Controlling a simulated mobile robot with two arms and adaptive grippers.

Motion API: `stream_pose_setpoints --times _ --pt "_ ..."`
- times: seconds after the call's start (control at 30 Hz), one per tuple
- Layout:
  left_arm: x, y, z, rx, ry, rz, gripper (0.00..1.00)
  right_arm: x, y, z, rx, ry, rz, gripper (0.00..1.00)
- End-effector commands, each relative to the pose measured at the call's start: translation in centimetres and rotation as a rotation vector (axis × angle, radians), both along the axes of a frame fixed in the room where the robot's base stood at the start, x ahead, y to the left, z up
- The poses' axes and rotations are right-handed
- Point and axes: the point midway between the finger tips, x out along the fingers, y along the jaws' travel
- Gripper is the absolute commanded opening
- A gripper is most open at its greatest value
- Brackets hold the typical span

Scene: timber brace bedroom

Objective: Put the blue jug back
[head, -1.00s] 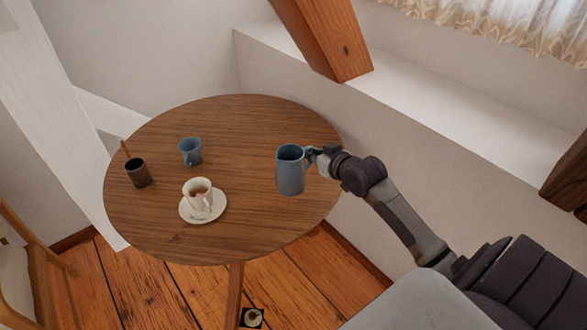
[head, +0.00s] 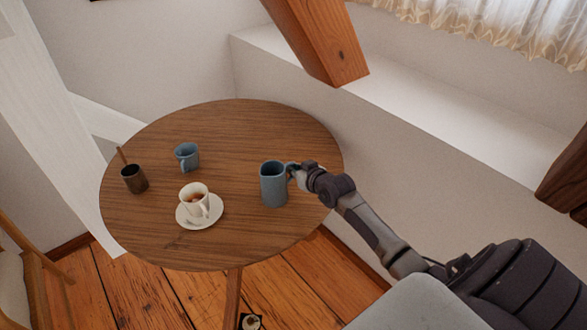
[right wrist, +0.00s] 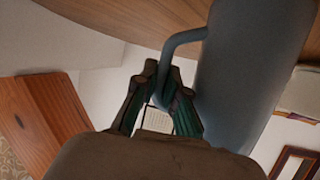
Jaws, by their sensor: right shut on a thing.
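The blue jug (head: 273,185) is upright at the right part of the round wooden table (head: 240,235). In the head view I cannot tell for sure whether its base touches the tabletop. My right gripper (head: 293,172) reaches in from the right and is shut on the jug's handle. The right wrist view shows the fingers (right wrist: 165,95) closed around the handle, with the jug's blue body (right wrist: 250,75) beside them. My left gripper is in neither view.
A blue mug (head: 187,157) stands at the table's back left. A dark cup with a stick (head: 135,179) is at the left. A white cup (head: 194,198) sits on a saucer (head: 181,217). A timber brace (head: 322,45) slants behind. The table's back right is clear.

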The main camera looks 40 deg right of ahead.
Motion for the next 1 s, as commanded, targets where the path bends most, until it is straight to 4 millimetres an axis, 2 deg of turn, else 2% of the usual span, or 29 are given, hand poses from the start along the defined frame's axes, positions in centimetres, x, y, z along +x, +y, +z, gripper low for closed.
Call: stream_pose_setpoints --times 0.1,0.13,0.27,0.6,0.67,0.77,1.0 --pt "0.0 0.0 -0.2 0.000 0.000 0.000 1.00 0.0 0.0 -0.1 0.001 -0.004 -0.001 0.00" --pt "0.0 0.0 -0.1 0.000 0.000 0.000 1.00 0.0 0.0 -0.2 0.000 0.000 0.000 0.14" --pt "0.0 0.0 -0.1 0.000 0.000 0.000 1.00 0.0 0.0 -0.2 0.000 0.001 0.000 0.36" --pt "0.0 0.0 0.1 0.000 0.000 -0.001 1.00 0.0 0.0 0.2 0.000 0.000 0.000 0.36" --pt "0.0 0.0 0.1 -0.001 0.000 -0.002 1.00 -0.6 0.0 0.2 0.000 0.002 0.000 0.36" --pt "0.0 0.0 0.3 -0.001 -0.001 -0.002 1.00 -2.1 0.1 0.7 0.000 0.002 0.001 0.36" --pt "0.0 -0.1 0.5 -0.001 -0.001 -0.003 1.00 -6.9 0.3 2.7 -0.001 0.003 0.000 0.36"
